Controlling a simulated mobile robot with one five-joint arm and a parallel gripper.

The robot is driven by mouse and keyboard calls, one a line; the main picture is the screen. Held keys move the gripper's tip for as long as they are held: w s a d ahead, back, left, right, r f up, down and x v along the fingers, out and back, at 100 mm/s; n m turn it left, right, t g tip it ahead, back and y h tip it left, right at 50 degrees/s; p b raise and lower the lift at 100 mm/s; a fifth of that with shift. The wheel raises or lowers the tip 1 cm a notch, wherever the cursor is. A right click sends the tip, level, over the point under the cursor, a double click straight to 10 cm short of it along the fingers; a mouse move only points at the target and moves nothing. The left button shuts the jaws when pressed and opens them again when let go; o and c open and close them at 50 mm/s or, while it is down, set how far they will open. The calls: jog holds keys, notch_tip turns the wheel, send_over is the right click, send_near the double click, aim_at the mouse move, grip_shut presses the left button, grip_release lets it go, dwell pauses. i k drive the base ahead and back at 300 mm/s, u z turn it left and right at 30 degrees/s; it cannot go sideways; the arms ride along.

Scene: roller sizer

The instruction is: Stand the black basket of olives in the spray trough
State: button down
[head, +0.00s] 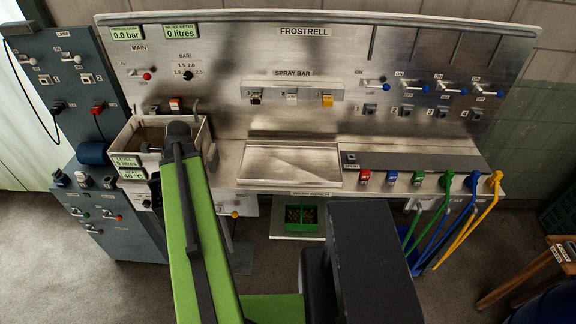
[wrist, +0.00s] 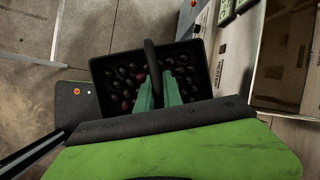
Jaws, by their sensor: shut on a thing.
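The black basket (wrist: 100,72) of dark round olives shows in the wrist view, below my gripper. My gripper (wrist: 151,78) has teal fingers shut on the basket's black upright handle (wrist: 151,56). The basket looks about level and hangs near the metal box's side. In the head view, my green arm reaches up toward the bench's left part and hides the basket and fingers. The spray trough (head: 291,164) appears to be the shallow metal recess in the bench's middle, under the spray bar (head: 290,90). It looks empty.
A metal tank (head: 205,128) with a level display stands left of the trough. A grey cabinet (head: 110,225) is at the far left. Coloured hoses (head: 450,215) hang at the right. A green tray (head: 300,217) sits low under the bench.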

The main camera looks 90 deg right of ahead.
aim_at(290, 163)
jog(key=u, duration=0.05)
jog(key=k, duration=1.8)
jog(key=z, duration=0.75)
jog(key=i, duration=1)
